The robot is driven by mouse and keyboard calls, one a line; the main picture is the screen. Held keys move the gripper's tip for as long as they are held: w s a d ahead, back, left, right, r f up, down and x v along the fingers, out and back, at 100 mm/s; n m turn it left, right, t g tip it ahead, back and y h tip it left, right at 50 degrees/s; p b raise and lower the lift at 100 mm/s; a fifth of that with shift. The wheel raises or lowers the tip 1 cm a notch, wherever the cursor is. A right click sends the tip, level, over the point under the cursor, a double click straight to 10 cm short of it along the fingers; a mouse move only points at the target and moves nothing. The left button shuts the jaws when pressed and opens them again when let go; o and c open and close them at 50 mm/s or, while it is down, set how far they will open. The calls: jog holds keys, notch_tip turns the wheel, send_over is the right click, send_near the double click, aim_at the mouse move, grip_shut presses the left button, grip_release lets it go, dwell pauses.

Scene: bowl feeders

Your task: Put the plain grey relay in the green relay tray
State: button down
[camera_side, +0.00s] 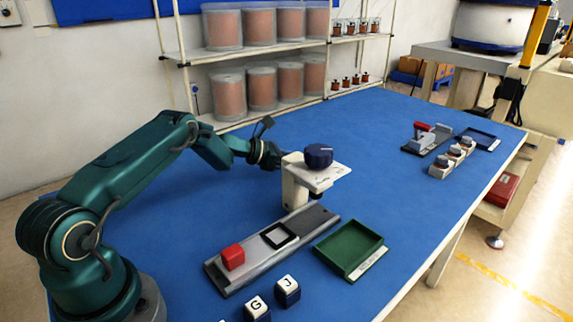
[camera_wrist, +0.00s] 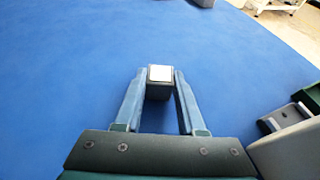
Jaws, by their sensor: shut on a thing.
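My gripper (camera_wrist: 160,88) is shut on a grey block with a plain pale face, the grey relay (camera_wrist: 159,78), in the wrist view. In the side view my gripper (camera_side: 277,158) is at the table's middle, behind the pale stand, and the relay is hidden there. The green relay tray (camera_side: 326,247) lies at the front right of the stand, with a pale label on its near edge. It looks empty. My gripper is well away from the tray, on the far side of the stand.
The pale stand with a dark blue knob (camera_side: 318,156) rises over a grey rail (camera_side: 222,281). The rail bears a red block (camera_side: 232,257) and a black frame (camera_side: 279,236). Lettered cubes (camera_side: 287,291) stand in front. A fixture (camera_side: 428,138) is far right; blue table left is clear.

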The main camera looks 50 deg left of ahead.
jog(key=c, duration=0.5)
grip_release()
jog(key=shift+f, duration=0.1)
jog(key=shift+s+r, duration=0.1)
jog(key=shift+r, duration=0.15)
jog(key=shift+s+a+r, duration=0.1)
jog(key=shift+s+a, duration=0.1)
jog(key=shift+s, duration=0.05)
jog(key=v, duration=1)
jog(key=shift+r, duration=0.1)
jog(key=shift+o, duration=0.5)
jog(key=shift+s+a+r, duration=0.1)
jog(key=shift+s+r, duration=0.05)
jog(key=shift+s, duration=0.3)
